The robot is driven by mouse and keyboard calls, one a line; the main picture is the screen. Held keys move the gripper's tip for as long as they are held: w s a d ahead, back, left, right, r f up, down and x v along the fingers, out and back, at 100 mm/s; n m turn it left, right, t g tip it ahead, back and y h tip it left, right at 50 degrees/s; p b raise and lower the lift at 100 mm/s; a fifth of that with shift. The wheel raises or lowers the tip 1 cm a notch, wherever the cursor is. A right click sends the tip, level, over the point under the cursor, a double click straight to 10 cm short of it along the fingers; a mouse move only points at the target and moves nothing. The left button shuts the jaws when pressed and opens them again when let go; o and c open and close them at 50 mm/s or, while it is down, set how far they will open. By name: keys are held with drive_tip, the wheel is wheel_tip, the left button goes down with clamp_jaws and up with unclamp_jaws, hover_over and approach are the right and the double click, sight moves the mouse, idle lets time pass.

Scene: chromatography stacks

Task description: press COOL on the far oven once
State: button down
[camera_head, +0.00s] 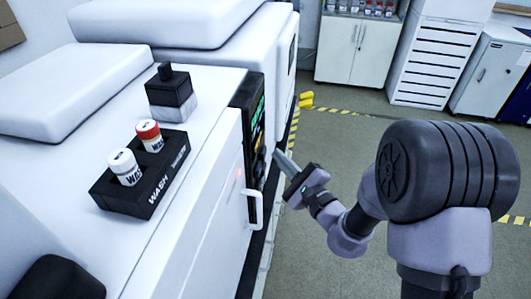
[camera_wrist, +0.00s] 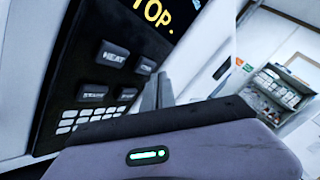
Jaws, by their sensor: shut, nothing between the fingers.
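The oven's black control panel (camera_head: 252,117) is on the front of a white stack and is seen edge-on in the head view, with green display text. In the wrist view the panel (camera_wrist: 75,75) fills the left, with large yellow letters reading "TOP." A button marked HEAT (camera_wrist: 115,50) is legible, and other dark buttons sit beside and below it. I cannot read COOL on any of them. My gripper (camera_head: 281,156) is shut and empty, its tip pointing at the panel from the right. In the wrist view the fingertips (camera_wrist: 157,88) are right of the buttons; contact cannot be told.
A white handle (camera_head: 255,208) sticks out below the panel. Another white unit (camera_head: 287,55) stands farther back. The floor (camera_head: 345,135) to the right is open.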

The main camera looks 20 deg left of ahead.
drive_tip(key=shift+a, duration=0.1)
drive_tip(key=shift+s+a, duration=0.1)
drive_tip(key=shift+a, duration=0.2)
drive_tip(key=shift+s+a, duration=0.1)
drive_tip(key=shift+a, duration=0.35)
idle(0.5)
drive_tip(key=shift+d, duration=0.1)
drive_tip(key=shift+w+d+b, duration=0.2)
drive_tip(key=shift+d+b, duration=0.25)
drive_tip(key=shift+d, duration=0.3)
drive_tip(key=shift+w+d+b, duration=0.2)
drive_tip(key=shift+d+b, duration=0.05)
drive_tip(key=shift+d, duration=0.6)
drive_tip(key=shift+w+d+b, duration=0.25)
drive_tip(key=shift+d+b, duration=0.05)
drive_tip(key=shift+d, duration=0.5)
drive_tip(key=shift+w+d+b, duration=0.2)
drive_tip(key=shift+d+b, duration=0.05)
drive_tip(key=shift+d, duration=0.6)
